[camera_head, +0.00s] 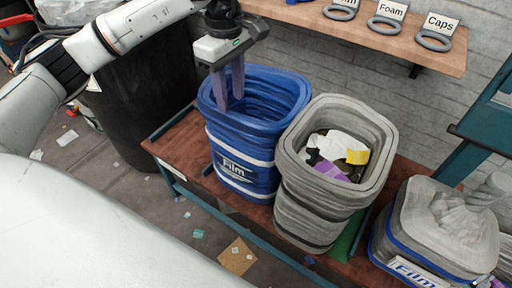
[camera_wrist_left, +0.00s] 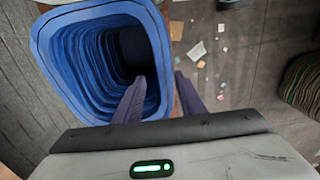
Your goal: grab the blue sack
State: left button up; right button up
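The blue sack (camera_head: 240,150) stands upright and open on the bench, with a white band and a "Film" label on its front. My left gripper (camera_head: 229,98) points down at the sack's left rim with its two fingers apart. In the left wrist view, one finger of the gripper (camera_wrist_left: 160,90) overlaps the inside of the blue sack (camera_wrist_left: 50,45) and the other shows outside its wall, so the rim lies between them. I cannot tell whether the fingers touch it. The sack's interior looks dark and empty. My right gripper is not in view.
A grey open sack (camera_head: 310,210) with scraps stands close on the right. A black bin (camera_head: 140,115) stands at left. A shelf (camera_head: 370,35) with labelled rings hangs behind. Litter dots the floor.

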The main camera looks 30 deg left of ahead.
aim_at(232, 112)
pick_arm(q)
notch_tip(232, 112, down, 6)
jog(key=shift+s, duration=0.1)
jog(key=shift+d, duration=0.1)
grip_shut()
